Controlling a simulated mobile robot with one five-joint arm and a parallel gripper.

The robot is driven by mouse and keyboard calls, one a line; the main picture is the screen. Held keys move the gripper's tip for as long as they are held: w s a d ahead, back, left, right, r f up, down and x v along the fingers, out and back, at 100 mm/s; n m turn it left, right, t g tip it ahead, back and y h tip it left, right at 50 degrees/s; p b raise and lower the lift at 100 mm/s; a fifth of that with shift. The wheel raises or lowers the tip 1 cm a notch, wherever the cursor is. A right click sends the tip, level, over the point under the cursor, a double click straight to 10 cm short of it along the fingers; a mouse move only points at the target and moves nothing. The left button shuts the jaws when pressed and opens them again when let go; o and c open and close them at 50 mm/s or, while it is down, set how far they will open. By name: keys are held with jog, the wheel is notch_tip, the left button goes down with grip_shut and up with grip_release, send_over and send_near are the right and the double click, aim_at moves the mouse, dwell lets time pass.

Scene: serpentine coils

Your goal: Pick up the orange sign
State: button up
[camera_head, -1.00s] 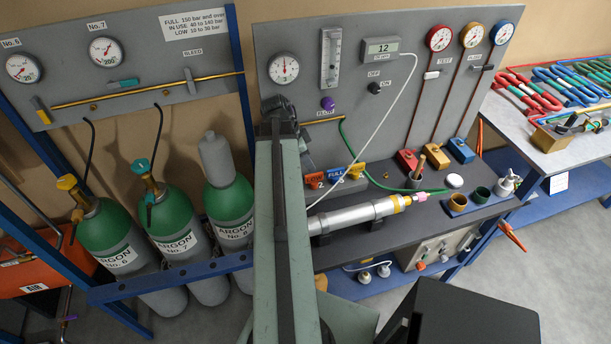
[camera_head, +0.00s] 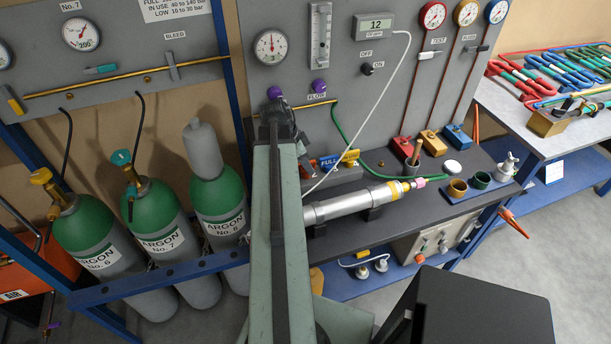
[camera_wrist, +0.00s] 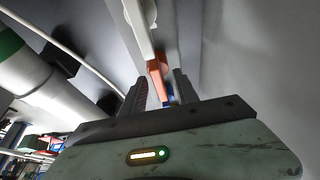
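The orange sign (camera_wrist: 157,80) shows in the wrist view between the two dark fingers of my gripper (camera_wrist: 161,76), nearer the left finger. A gap shows between it and the right finger, so the gripper looks open around it. A small blue piece (camera_wrist: 168,96) shows just below the sign. In the head view, my arm hides most of the orange sign. The blue and yellow FULL sign (camera_head: 338,159) stands beside it on the dark bench, at the foot of the grey panel.
A silver tube (camera_head: 350,203) lies on the bench in front of the signs. A white cable (camera_head: 384,100) and a green hose (camera_head: 345,135) pass close by. Green argon cylinders (camera_head: 220,205) stand to the left. Red, orange and blue blocks (camera_head: 432,143) sit to the right.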

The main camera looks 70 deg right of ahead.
jog(key=shift+r, duration=0.1)
grip_shut()
jog(key=shift+r, duration=0.15)
jog(key=shift+r+p, duration=0.25)
jog(key=shift+p, duration=0.2)
notch_tip(320, 180, up, 7)
jog(key=p, duration=0.6)
jog(key=shift+f+p, duration=0.1)
jog(key=shift+p, duration=0.25)
jog(key=s+d, duration=0.3)
jog(key=s, duration=1.4)
jog(key=shift+s+f+b, duration=0.3)
jog(key=shift+s, duration=0.1)
